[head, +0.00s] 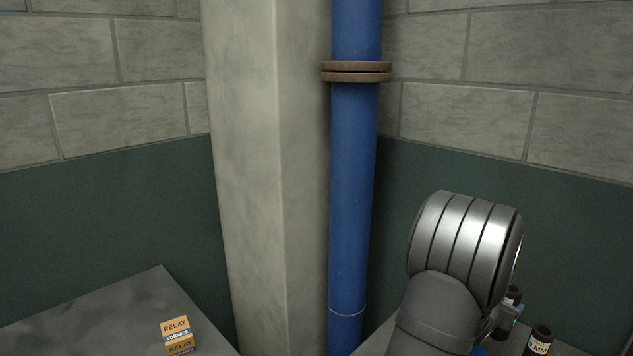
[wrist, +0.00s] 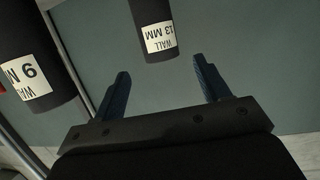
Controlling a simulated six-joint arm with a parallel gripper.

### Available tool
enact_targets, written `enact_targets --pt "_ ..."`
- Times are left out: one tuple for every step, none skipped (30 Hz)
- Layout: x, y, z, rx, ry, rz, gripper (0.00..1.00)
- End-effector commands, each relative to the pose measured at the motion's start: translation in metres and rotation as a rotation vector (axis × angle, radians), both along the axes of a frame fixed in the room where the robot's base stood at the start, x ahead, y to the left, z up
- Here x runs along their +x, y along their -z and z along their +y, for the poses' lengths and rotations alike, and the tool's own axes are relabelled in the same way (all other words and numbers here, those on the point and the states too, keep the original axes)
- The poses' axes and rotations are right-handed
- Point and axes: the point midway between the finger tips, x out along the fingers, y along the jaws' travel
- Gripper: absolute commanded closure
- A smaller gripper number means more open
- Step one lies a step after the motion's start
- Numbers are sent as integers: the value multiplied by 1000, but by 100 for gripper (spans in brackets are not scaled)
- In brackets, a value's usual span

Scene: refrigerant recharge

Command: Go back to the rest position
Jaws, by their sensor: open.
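My gripper (wrist: 160,85) shows in the wrist view with its two dark blue fingers spread wide and nothing between them. A black cylinder labelled "WALL 13 MM" (wrist: 153,18) is beyond the fingertips, apart from them. In the head view, my grey arm is at the lower right and the gripper's fingers cannot be made out there.
A dark cylinder with a white label (head: 538,341) stands right of my arm, with another partly hidden behind it. Relay boxes (head: 175,329) sit on a grey surface (head: 95,312) at the lower left. A blue pipe (head: 352,190) and concrete column (head: 255,170) rise at the centre.

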Motion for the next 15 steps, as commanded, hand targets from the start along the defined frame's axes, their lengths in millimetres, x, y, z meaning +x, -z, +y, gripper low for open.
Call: enact_targets --pt "-6 -4 7 -1 0 -1 31" --pt "-9 -5 11 -1 0 -1 31" --pt "-5 -2 6 0 1 0 31" --pt "-1 0 1 0 1 0 31" --pt "2 3 -3 1 1 1 31" --pt "7 4 -9 1 1 1 31" --pt "10 7 -12 1 1 2 31" --pt "14 8 -17 0 0 0 31" --pt "18 10 -22 0 0 0 31" --pt "21 11 -26 0 0 0 31" --pt "24 13 -29 0 0 0 31" --pt "29 15 -35 0 0 1 31" --pt "32 17 -39 0 0 1 31" --pt "35 18 -42 -1 0 1 31" --pt "39 20 -48 -1 1 1 31"
